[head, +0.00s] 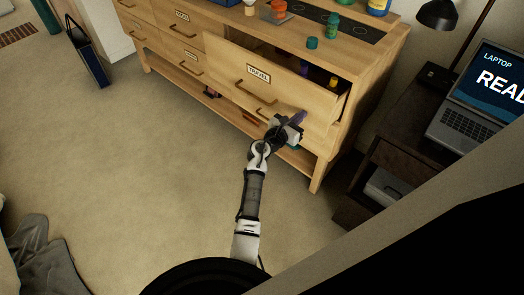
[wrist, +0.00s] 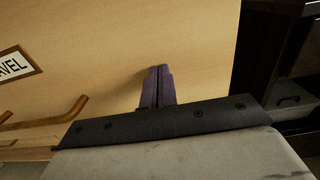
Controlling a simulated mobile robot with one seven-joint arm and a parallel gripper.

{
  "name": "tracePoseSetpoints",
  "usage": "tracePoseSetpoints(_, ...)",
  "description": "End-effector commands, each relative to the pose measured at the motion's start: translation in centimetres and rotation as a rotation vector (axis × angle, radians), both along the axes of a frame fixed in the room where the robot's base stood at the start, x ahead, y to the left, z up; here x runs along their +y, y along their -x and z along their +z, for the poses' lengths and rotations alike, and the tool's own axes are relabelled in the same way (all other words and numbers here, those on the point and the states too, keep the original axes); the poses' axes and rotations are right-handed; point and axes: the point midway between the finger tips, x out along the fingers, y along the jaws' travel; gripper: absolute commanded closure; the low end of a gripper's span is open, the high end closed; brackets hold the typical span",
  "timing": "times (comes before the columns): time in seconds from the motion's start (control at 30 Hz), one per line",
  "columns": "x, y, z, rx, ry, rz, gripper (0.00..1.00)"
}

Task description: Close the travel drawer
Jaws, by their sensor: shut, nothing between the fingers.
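The travel drawer (head: 225,55) is a pale wooden drawer with a TRAVEL label (head: 258,72) and a brown bar handle (head: 250,92). It stands pulled out of the dresser, with its dark inside and a few small items showing. My gripper (head: 299,118) is at the right part of the drawer front, right of the handle. In the wrist view its purple fingers (wrist: 158,86) are together and empty, pointing at the bare drawer front (wrist: 150,35). The tips are at or very near the wood; I cannot tell if they touch. The label (wrist: 18,68) and handle (wrist: 50,119) show at left.
The dresser top (head: 225,22) holds a green cup (head: 312,43), an orange item (head: 275,9) and bottles. A dark nightstand (head: 400,160) with a laptop (head: 480,95) stands at right. A dark bag (head: 88,55) stands at left. The carpet in front is mostly clear.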

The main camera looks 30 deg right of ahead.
Motion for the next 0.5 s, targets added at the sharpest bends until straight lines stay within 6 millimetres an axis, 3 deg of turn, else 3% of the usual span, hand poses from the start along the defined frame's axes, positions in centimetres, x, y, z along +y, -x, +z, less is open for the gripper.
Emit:
tracePoseSetpoints(0.2,-4.2,-1.4,-0.2,-0.001,0.001,-0.004,1.00)
tracePoseSetpoints(0.5,-8.6,-3.0,-0.3,-0.001,0.000,-0.002,1.00)
